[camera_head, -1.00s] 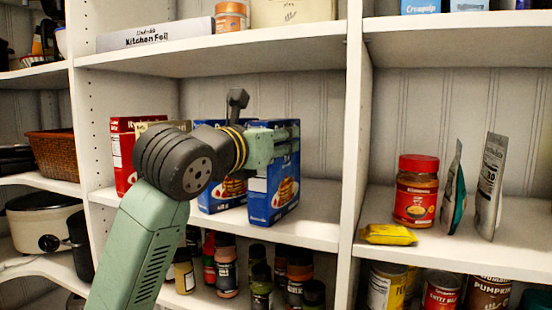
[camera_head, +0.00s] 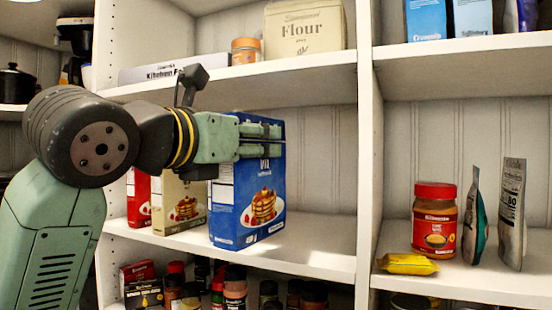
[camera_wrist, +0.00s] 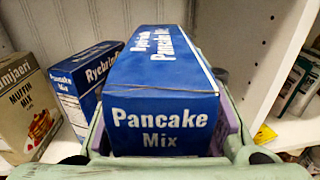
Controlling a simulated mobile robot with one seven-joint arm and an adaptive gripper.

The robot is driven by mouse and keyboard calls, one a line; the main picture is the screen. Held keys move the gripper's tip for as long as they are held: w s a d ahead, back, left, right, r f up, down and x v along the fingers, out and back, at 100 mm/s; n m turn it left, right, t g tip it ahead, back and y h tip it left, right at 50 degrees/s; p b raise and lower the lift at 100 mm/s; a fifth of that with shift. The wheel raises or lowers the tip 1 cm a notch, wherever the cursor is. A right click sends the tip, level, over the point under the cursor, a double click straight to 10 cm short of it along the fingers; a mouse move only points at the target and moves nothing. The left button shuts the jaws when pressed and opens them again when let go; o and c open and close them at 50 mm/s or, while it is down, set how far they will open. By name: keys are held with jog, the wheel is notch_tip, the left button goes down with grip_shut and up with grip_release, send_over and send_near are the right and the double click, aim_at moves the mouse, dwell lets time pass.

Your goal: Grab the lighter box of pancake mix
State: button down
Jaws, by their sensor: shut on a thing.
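A blue pancake mix box (camera_head: 262,205) stands roughly upright at the middle shelf, with a pancake picture on its front. My gripper (camera_head: 276,141) reaches in from the left and is shut on its upper part. In the wrist view the held box (camera_wrist: 165,115) fills the middle between my fingers, its "Pancake Mix" end facing the camera. A second blue box (camera_wrist: 88,82) stands apart to its left in that view; in the head view it seems hidden. I cannot tell which box is lighter, or whether the held box touches the shelf.
A beige muffin mix box (camera_head: 182,203) and a red box (camera_head: 138,198) stand left of the held box. A vertical divider (camera_head: 369,160) rises to the right. The shelf (camera_head: 315,250) is clear between box and divider. Another shelf runs close overhead.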

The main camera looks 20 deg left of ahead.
jog(key=s, duration=0.3)
jog(key=s+a, duration=0.1)
jog(key=s, duration=0.1)
jog(key=shift+r+b, duration=0.3)
